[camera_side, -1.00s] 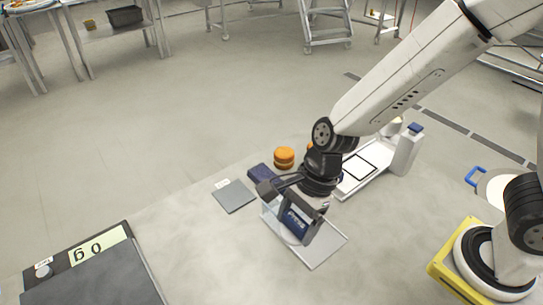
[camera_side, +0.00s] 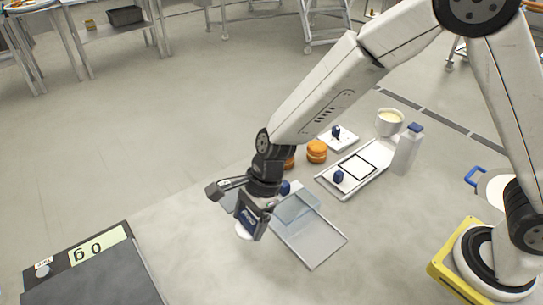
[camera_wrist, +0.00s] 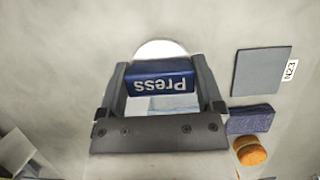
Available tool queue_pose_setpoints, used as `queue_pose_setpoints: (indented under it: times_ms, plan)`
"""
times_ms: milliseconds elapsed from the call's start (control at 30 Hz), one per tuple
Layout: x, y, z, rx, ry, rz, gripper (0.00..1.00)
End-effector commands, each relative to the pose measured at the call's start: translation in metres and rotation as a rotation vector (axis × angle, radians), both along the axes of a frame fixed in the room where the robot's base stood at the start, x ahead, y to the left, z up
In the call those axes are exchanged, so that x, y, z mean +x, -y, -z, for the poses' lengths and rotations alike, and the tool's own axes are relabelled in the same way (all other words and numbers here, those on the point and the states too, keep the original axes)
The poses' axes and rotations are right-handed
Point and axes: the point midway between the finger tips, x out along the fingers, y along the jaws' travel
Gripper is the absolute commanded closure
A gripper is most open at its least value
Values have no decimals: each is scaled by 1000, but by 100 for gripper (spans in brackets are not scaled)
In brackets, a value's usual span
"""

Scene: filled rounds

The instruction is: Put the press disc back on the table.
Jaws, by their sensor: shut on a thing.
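The press disc (camera_side: 242,233) is a white round plate with a blue handle marked "Press". My gripper (camera_side: 249,218) is shut on that handle, left of the clear tray (camera_side: 320,248) in the side view. In the wrist view the blue handle (camera_wrist: 162,80) sits between the fingers, and part of the white disc's edge shows above it. The disc is over or on the bare grey table (camera_side: 190,262); I cannot tell whether it touches. My gripper hides much of the disc.
A scale (camera_side: 90,270) reading 0 g stands at left. A grey square pad (camera_wrist: 262,70), a dark blue block (camera_wrist: 251,120) and an orange round (camera_wrist: 250,152) lie close by. A white tray (camera_side: 375,172), a bottle (camera_side: 407,152) and a bowl (camera_side: 389,124) stand further right. The front table is clear.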

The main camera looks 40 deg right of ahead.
Motion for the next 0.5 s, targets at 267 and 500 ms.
queue_pose_setpoints:
  times_ms: [267, 500]
  plan:
    - [20, -11, 28, 1, 0, 1, 70]
    - [32, -16, 42, 1, 1, 0, 70]
